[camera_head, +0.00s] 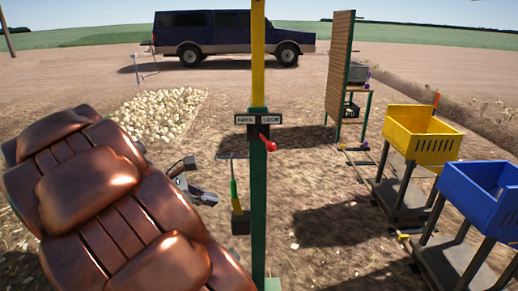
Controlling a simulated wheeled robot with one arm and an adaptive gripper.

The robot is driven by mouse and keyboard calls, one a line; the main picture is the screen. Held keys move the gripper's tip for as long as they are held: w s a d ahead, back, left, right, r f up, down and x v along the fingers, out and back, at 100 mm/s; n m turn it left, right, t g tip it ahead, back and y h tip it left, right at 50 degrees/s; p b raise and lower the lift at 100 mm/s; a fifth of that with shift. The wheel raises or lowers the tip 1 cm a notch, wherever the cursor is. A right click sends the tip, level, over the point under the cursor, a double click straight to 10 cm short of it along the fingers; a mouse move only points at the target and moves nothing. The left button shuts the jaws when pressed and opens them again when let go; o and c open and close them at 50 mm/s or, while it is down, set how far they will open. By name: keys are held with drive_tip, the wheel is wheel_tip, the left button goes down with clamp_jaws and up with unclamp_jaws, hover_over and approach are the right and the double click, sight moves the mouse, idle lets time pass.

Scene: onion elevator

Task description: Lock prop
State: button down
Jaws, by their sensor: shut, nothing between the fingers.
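An upright post (258,200), yellow above and green below, stands in the middle of the view. A small plate (271,118) on it has two labels; the right one reads LOCK and the left one is too small to read surely. A red lever (268,143) sits just under the plate, its knob on the right, LOCK side. My gripper (208,198) is left of the post and lower than the lever, apart from both. It is shut and empty. A large brown padded shape (110,200) hides much of the area left of it.
A yellow-green handle (234,195) stands above a dark block between gripper and post. Yellow (422,135) and blue (482,195) crates on stands are at right. A wooden panel (341,75) stands behind. An onion pile (160,113) and dark truck (228,36) lie farther back.

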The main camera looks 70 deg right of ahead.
drive_tip(key=w+d+r+n+g+h, duration=0.2)
drive_tip(key=d+r, duration=0.1)
drive_tip(key=d, duration=0.4)
drive_tip(key=w+d+r+n+g+h, duration=0.1)
drive_tip(key=w+d+r+n+h, duration=0.15)
drive_tip(key=d, duration=0.45)
drive_tip(key=p, duration=0.3)
approach(269, 147)
drive_tip(key=shift+y, duration=0.25)
drive_tip(key=x, duration=0.7)
drive_tip(key=shift+w+d, duration=0.3)
drive_tip(key=shift+w, duration=0.05)
drive_tip(key=shift+s+d+f+n+t+h+b, duration=0.1)
drive_tip(key=shift+s+d+n+t+h+b, duration=0.15)
drive_tip(key=shift+s+n+t+h, duration=0.25)
drive_tip(key=shift+s+d+n+t+h+b, duration=0.3)
drive_tip(key=shift+s+n+t, duration=0.2)
drive_tip(key=shift+t, duration=0.1)
drive_tip(key=v, duration=1.4)
drive_tip(key=shift+w, duration=0.2)
